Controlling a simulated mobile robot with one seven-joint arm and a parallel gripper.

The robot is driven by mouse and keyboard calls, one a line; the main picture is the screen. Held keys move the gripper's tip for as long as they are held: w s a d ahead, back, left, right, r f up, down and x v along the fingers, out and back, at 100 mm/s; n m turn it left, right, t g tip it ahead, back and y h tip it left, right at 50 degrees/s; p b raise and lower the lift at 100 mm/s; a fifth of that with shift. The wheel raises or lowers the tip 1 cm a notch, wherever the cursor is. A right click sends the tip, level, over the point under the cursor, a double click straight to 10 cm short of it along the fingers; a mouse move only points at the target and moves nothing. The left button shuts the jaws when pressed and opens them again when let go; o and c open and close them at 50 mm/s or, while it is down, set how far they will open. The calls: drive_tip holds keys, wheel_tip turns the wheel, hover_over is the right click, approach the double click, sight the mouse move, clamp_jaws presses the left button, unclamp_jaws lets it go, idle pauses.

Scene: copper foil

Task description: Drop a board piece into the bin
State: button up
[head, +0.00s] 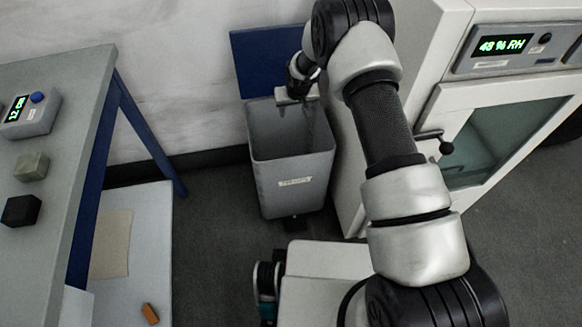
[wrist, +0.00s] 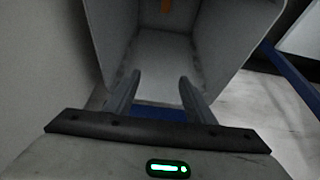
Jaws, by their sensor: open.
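The grey bin (head: 291,170) with a pale label stands on the floor against the wall. My gripper (head: 305,95) is at the bin's back rim, and its fingertips are hard to see in the head view. In the wrist view my gripper (wrist: 158,88) is open, its two fingers apart with nothing between them, pointing into the bin (wrist: 215,35). A small orange-brown piece (wrist: 166,5) shows inside the bin at the top edge of the wrist view, partly cut off. A similar orange-brown piece (head: 150,313) lies on the low shelf at lower left.
A grey table (head: 60,120) with blue legs stands at left, holding a display box (head: 30,115), a greenish block (head: 32,167) and a black block (head: 21,210). A beige sheet (head: 111,245) lies on the low shelf (head: 150,215). A white cabinet (head: 345,180) stands close to the bin's right.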

drive_tip(key=p+v, duration=0.3)
drive_tip(key=v, duration=1.4)
drive_tip(key=shift+s+r+p, duration=0.15)
drive_tip(key=shift+p, duration=0.2)
